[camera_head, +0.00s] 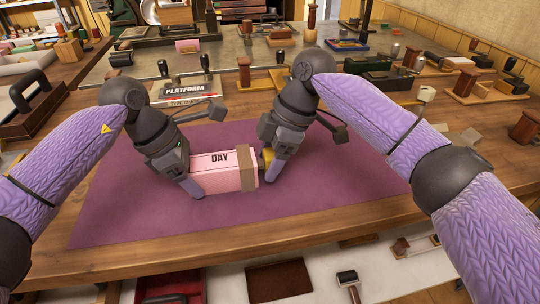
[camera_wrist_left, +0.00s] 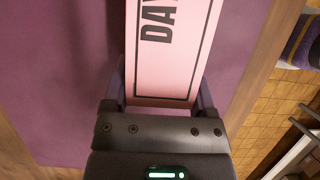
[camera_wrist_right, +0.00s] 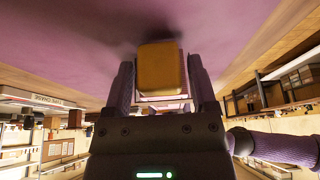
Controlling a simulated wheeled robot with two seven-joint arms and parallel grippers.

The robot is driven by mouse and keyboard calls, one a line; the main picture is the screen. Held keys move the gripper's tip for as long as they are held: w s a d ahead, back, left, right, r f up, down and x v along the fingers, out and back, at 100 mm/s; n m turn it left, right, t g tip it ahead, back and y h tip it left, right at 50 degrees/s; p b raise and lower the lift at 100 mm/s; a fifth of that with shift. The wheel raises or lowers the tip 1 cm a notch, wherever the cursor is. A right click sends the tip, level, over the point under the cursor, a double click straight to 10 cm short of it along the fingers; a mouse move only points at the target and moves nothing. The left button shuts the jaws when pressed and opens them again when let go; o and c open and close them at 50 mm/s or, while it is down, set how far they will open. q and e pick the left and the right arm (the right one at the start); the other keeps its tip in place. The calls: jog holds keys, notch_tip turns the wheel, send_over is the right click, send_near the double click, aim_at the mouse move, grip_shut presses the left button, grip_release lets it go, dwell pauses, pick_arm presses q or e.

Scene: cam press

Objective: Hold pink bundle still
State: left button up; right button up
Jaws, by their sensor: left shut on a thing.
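The pink bundle (camera_head: 223,180), marked DAY, lies on the purple mat (camera_head: 325,195) with a brown band (camera_head: 246,165) around its right end. My left gripper (camera_head: 193,188) is shut on the bundle near its left end. In the left wrist view the bundle (camera_wrist_left: 172,65) sits between both fingers. My right gripper (camera_head: 268,163) is at the bundle's right end. In the right wrist view a yellow block (camera_wrist_right: 161,67) fills the space between its fingers, with a pale pinkish layer behind it. The right fingertips are mostly hidden in the head view.
A box labelled PLATFORM (camera_head: 184,92) stands behind the mat. Several stamps and wooden blocks crowd the bench's back and right. A black-handled tool (camera_head: 30,92) is at the left. The mat's right part is clear.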

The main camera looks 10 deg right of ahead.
grip_shut()
jog(key=d, duration=0.4)
jog(key=shift+o, duration=1.4)
grip_release()
jog(key=shift+a, duration=0.1)
jog(key=shift+r, duration=0.1)
jog(key=v, duration=1.2)
